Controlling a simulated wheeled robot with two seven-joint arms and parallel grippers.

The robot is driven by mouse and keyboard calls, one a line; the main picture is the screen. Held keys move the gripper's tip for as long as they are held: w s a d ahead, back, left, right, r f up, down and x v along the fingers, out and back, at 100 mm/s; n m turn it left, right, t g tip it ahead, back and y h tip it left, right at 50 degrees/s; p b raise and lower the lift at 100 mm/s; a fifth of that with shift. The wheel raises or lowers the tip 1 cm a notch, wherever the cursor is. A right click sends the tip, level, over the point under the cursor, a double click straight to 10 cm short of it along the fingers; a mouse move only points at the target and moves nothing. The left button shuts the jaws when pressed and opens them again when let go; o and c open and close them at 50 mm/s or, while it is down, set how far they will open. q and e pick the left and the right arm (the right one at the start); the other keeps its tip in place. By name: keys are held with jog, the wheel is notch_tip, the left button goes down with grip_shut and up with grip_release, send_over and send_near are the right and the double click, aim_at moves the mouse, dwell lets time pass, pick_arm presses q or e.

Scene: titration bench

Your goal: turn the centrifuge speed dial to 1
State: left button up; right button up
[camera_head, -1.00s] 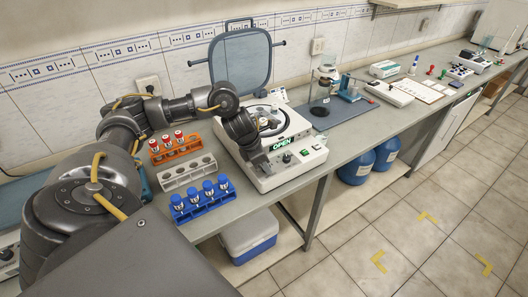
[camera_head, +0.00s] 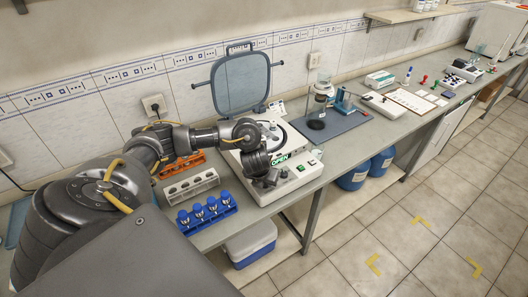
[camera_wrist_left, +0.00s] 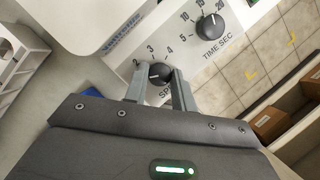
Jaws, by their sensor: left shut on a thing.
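The white centrifuge (camera_head: 298,178) stands on the bench with its grey-framed lid (camera_head: 242,84) raised and its small display reading OPEN. My left gripper (camera_head: 264,183) is at the left part of its front panel. In the left wrist view, the black speed dial (camera_wrist_left: 160,73) sits between the two fingertips of my left gripper (camera_wrist_left: 159,80), which are shut on it. The printed numbers 2, 3 and 4 show around the dial; its pointer mark is hard to read. The time dial (camera_wrist_left: 210,27) is to its upper right, clear of the fingers. My right gripper is not in view.
A grey rack (camera_head: 192,187) and a blue rack (camera_head: 206,211) of blue-capped tubes stand left of the centrifuge. An orange rack (camera_head: 181,164) is partly hidden behind my arm. A dark mat (camera_head: 335,124) with apparatus lies to the right. The bench's front edge is close to the centrifuge.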

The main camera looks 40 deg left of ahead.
aim_at(265, 192)
pick_arm(q)
jog(key=shift+w+r+n+y+p, duration=0.1)
jog(key=shift+n+y+p, duration=0.3)
jog(key=shift+n+p, duration=0.65)
jog(key=o, duration=1)
jog(key=p+v, duration=0.1)
jog(key=v, duration=0.2)
jog(key=p+v, duration=0.1)
jog(key=v, duration=0.1)
jog(key=shift+w+r, duration=0.1)
jog(key=shift+r, duration=0.3)
jog(key=shift+d+r, duration=0.15)
jog(key=shift+d, duration=0.1)
jog(key=shift+s+b+v, duration=0.1)
jog(key=shift+b+v, duration=0.05)
jog(key=shift+v, duration=1)
jog(key=shift+s+b+v, duration=0.15)
jog(key=shift+v, duration=1.05)
